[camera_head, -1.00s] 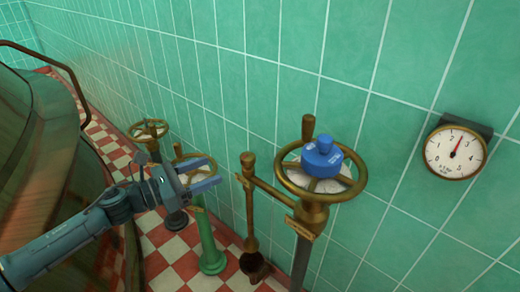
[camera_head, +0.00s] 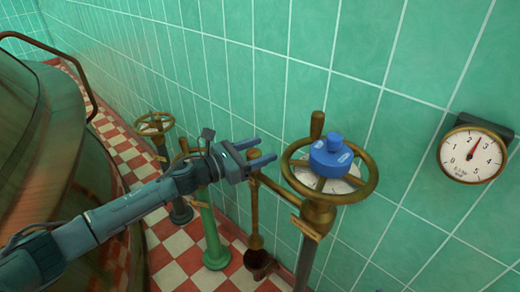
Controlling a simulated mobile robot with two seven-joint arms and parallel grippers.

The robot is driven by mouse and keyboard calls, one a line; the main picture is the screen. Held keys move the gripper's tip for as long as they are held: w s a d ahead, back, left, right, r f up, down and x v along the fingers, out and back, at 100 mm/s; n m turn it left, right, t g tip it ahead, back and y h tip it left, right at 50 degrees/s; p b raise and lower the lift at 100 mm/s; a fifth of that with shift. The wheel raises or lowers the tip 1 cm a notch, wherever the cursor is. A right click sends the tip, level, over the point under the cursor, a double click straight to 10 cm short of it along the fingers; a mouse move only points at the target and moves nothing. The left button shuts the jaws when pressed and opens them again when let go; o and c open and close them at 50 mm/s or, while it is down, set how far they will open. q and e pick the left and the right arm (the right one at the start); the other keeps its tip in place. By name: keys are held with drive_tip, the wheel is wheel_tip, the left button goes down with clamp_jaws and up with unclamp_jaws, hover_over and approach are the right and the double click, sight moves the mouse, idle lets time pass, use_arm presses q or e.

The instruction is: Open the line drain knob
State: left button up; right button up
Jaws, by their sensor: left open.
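A thin brass drain pipe (camera_head: 254,218) stands beside the large brass valve, joined to it by a slanting side pipe (camera_head: 278,189). The knob at its top (camera_head: 254,154) is mostly hidden by my left gripper (camera_head: 264,149). That gripper is open, with its blue-grey fingers pointing right, one above the other. The knob shows in part between or behind the fingers; I cannot tell whether they touch it. No label on the knob can be read. My right gripper is not in view.
A large brass handwheel (camera_head: 368,188) with a blue cap (camera_head: 331,157) stands just right of the gripper. A green post (camera_head: 212,240) and a smaller handwheel (camera_head: 154,124) stand left. A pressure gauge (camera_head: 472,155) hangs on the green tiled wall. A big vessel (camera_head: 60,150) fills the left.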

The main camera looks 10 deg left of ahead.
use_arm(q)
drive_tip(key=shift+w+d, duration=0.25)
drive_tip(key=shift+c, duration=0.5)
drive_tip(key=c, duration=0.9)
